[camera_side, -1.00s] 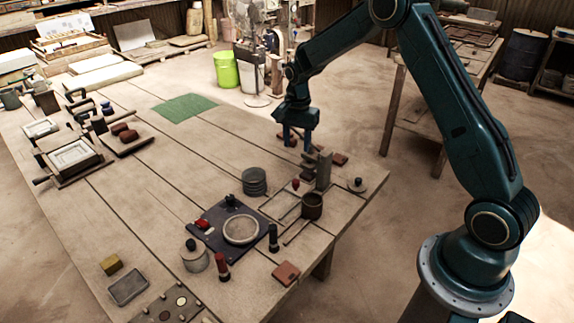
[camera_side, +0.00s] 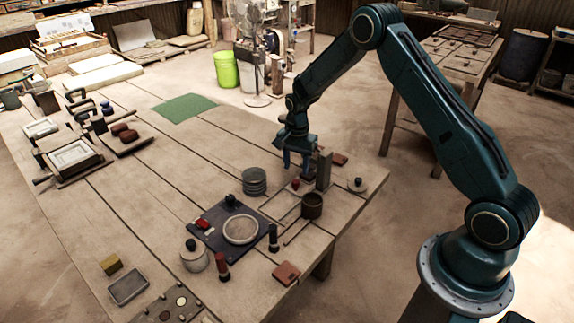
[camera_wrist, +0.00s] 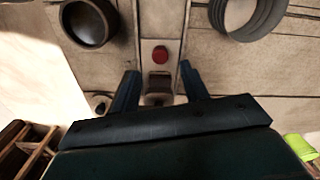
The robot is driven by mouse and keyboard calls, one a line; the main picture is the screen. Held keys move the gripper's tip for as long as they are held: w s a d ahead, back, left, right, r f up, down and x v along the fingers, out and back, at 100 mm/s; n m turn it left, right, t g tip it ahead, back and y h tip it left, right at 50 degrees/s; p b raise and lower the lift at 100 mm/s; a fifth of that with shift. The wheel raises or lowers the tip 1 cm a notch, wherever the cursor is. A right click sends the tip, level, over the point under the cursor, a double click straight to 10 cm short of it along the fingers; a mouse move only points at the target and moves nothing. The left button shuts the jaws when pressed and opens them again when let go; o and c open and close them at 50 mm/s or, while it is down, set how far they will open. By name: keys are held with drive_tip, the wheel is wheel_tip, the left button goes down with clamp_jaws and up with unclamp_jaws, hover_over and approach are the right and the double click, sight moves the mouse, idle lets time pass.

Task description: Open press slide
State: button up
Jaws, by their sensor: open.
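The slide of the press, a pale narrow carriage with a red knob (camera_side: 296,184), lies between thin rails (camera_side: 282,207) at the table's right side. The red knob also shows in the wrist view (camera_wrist: 160,54). My gripper (camera_side: 297,169) is open above the far end of the slide, pointing down. In the wrist view my fingers (camera_wrist: 160,78) stand on either side of a small brownish block (camera_wrist: 158,87) on the slide's line. Whether they touch it, I cannot tell. A grey upright post (camera_side: 323,170) stands close beside my gripper.
A dark round cup (camera_side: 312,206) stands near the rails. A stack of grey discs (camera_side: 254,181) is left of them. A dark plate with a round pale mould (camera_side: 241,229) lies in front.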

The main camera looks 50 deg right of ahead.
sight(296, 181)
drive_tip(key=shift+f, duration=2.8)
clamp_jaws()
